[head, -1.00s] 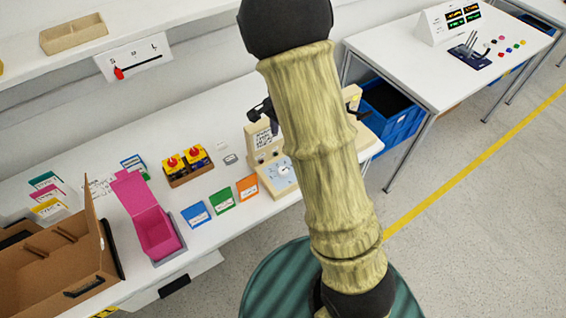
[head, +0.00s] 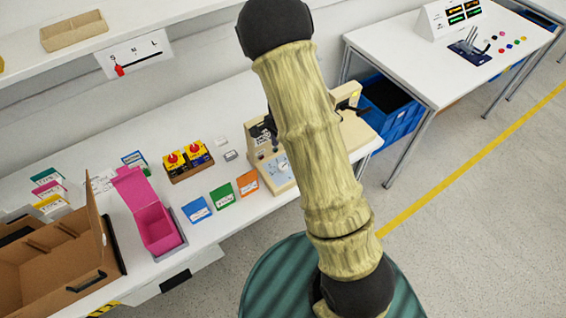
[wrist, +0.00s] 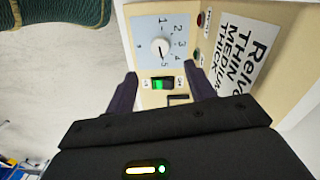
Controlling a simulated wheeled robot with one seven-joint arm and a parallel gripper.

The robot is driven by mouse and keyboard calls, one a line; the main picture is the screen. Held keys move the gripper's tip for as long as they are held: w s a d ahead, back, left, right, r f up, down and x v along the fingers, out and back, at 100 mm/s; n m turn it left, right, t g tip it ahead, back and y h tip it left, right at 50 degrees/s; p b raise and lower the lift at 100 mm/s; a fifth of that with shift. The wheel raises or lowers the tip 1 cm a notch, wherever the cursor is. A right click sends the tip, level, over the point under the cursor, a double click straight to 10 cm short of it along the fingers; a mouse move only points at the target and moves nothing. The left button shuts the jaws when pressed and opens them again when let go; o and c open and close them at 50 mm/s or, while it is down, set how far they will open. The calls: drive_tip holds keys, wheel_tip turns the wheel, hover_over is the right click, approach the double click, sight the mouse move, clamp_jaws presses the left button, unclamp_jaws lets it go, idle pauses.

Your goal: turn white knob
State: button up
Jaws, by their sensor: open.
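The white knob (wrist: 159,47) is a round dial on a light blue panel with numbers around it, in the wrist view. Its panel (wrist: 185,25) is set in a beige machine, which also shows in the head view (head: 276,172), partly hidden by my arm. My gripper (wrist: 155,82) is open, its two dark fingers spread and pointing toward the panel. The knob lies beyond the fingertips, between their lines and apart from them. A green lit rocker switch (wrist: 162,84) sits below the knob, between the fingertips.
On the table, orange (head: 247,183), green (head: 222,196) and blue (head: 196,209) cards lie left of the machine, near a pink box (head: 153,224).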

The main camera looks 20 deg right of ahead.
sight(283, 166)
wheel_tip(283, 166, down, 10)
drive_tip(key=shift+r+p, duration=0.2)
drive_tip(key=shift+p, duration=0.3)
drive_tip(key=c, duration=1)
